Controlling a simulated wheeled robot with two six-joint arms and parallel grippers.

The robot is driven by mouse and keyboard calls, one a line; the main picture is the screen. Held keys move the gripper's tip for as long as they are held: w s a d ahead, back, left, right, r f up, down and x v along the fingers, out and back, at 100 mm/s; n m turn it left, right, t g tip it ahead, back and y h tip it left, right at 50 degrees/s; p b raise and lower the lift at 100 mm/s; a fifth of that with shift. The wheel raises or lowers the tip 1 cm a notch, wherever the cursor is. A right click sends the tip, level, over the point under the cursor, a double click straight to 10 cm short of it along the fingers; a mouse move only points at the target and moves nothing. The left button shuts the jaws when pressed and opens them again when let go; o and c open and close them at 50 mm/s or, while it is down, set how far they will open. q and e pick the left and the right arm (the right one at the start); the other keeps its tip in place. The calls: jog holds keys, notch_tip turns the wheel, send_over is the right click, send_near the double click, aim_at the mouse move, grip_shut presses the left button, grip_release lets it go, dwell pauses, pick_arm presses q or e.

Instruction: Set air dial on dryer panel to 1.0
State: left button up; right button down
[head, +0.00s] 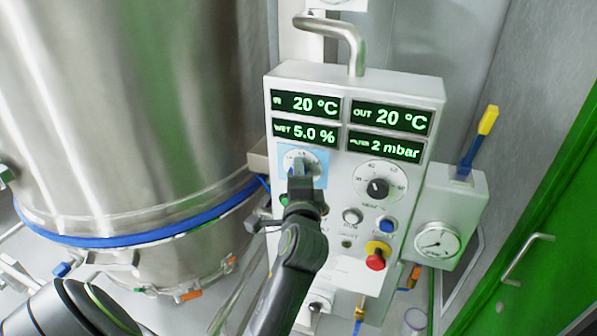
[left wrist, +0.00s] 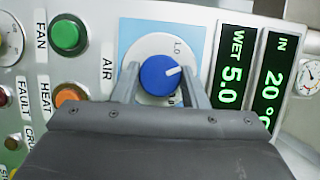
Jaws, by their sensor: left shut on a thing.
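The air dial is a blue knob (left wrist: 157,76) with a white pointer line on a round white scale, set on a light blue square of the dryer panel (head: 330,215). My left gripper (head: 300,172) is at the dial in the head view and hides most of the knob there. In the left wrist view its two fingers (left wrist: 160,88) are shut on the knob, one on each side. The pointer aims right and slightly up. A mark that looks like 1.0 stands above the pointer, a little apart from it. Another mark is partly hidden by a finger. My right gripper is not in view.
Displays (head: 388,117) sit above the dial. A second dial with a black knob (head: 378,188) is to its right. A red emergency button (head: 376,259) and a blue button (head: 387,225) are lower. A steel vessel (head: 130,110) stands left, and a gauge box (head: 450,215) right.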

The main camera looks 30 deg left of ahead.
pick_arm(q)
jog(key=n+h, duration=0.1)
jog(key=n, duration=0.1)
jog(key=n+g+h, duration=0.1)
jog(key=n, duration=0.2)
jog(key=shift+g, duration=0.3)
dwell(0.4)
jog(key=o, duration=1)
jog(key=shift+r, duration=0.1)
jog(key=shift+c, duration=0.2)
